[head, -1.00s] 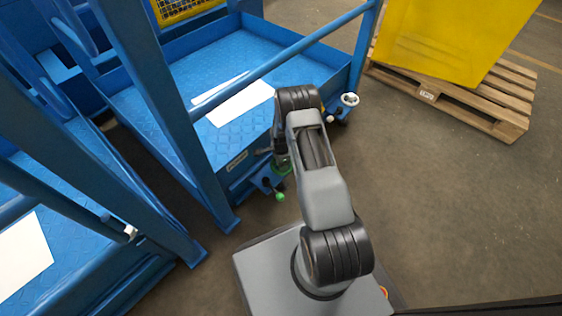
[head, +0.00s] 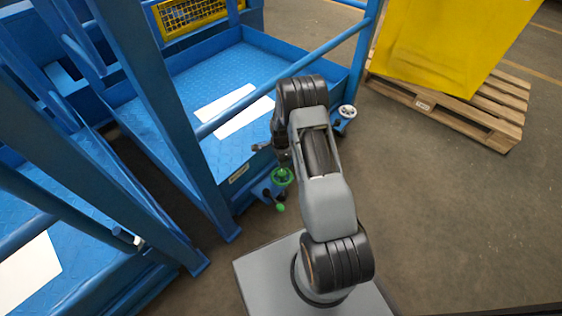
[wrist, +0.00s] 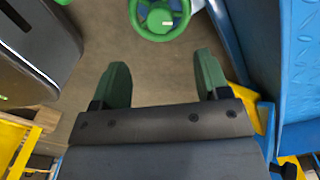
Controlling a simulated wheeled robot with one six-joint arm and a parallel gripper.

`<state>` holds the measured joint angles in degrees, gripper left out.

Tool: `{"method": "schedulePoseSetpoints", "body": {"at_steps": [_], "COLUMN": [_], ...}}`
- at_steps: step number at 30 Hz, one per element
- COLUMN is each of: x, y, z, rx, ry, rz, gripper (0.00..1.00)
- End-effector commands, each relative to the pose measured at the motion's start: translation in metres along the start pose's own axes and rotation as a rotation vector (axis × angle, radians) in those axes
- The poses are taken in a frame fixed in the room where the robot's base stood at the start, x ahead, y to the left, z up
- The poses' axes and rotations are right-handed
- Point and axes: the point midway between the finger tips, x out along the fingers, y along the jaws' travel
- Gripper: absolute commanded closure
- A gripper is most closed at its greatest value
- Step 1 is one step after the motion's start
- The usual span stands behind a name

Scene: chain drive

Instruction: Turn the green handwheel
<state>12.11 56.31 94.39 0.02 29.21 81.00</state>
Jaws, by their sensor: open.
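The green handwheel (head: 282,177) is mounted low on the front edge of the blue platform. My forearm partly covers it in the head view. In the wrist view the wheel (wrist: 160,20) shows its rim, spokes and hub at the top edge, cut off by the frame. My gripper (wrist: 162,75) is open, with its two green fingers apart and nothing between them. The wheel lies beyond the fingertips, roughly in line with the gap, and does not touch them. In the head view my gripper is mostly hidden behind the arm.
A white-rimmed wheel (head: 347,111) is further right. Blue posts and rails (head: 175,120) stand close on the left. A wooden pallet (head: 470,112) bears a yellow container (head: 440,45). The right floor is clear.

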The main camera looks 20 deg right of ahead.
Motion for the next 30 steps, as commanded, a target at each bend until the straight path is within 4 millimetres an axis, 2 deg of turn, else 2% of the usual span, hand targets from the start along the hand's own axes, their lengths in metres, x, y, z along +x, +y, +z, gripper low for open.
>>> {"method": "schedulePoseSetpoints", "body": {"at_steps": [1, 7, 30], "x": [-0.008, -0.018, -0.019], "y": [0.000, 0.000, 0.000], "z": [0.000, 0.000, 0.003], "rx": [0.000, 0.000, -0.006], "ry": [0.000, 0.000, 0.000], "rz": [0.000, 0.000, 0.001], "gripper": [0.31, 0.31, 0.31]}}
